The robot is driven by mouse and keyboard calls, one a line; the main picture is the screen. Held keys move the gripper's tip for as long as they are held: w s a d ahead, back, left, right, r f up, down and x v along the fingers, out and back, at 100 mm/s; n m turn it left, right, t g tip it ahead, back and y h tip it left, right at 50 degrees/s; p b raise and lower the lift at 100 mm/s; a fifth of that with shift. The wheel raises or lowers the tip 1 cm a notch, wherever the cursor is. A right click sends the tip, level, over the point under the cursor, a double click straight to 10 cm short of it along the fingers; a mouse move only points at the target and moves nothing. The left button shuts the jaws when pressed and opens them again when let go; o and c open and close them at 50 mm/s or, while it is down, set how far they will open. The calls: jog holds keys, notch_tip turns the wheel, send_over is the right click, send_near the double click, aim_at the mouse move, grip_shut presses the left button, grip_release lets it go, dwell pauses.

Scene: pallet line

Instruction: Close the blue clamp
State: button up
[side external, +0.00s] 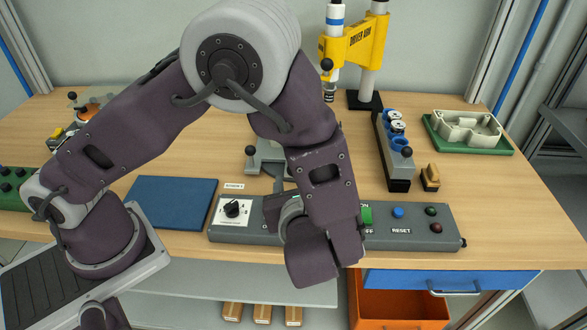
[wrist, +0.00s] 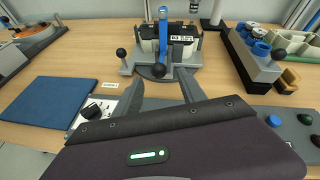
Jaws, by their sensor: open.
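The blue clamp (wrist: 163,45) shows in the wrist view as a narrow blue arm running up in front of a black-and-white block (wrist: 182,42). A dark round part is at its lower end. It sits on a grey fixture (wrist: 128,66) with black ball knobs. I cannot tell how far the arm is tilted. In the side external view my arm hides the clamp, and only part of the grey fixture (side external: 262,160) shows. My gripper (wrist: 160,88) is open and empty. Its two grey fingers point toward the fixture, in front of the clamp.
A control box (side external: 400,240) with a dial and buttons lies along the front edge. A blue mat (side external: 172,202) is at left. A dark rack with blue parts (side external: 392,150) is at right, beside a green tray (side external: 483,143). A yellow press (side external: 355,45) stands behind.

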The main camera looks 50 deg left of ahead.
jog(key=x, duration=0.6)
jog(key=shift+a, duration=0.2)
grip_shut()
dwell(1.0)
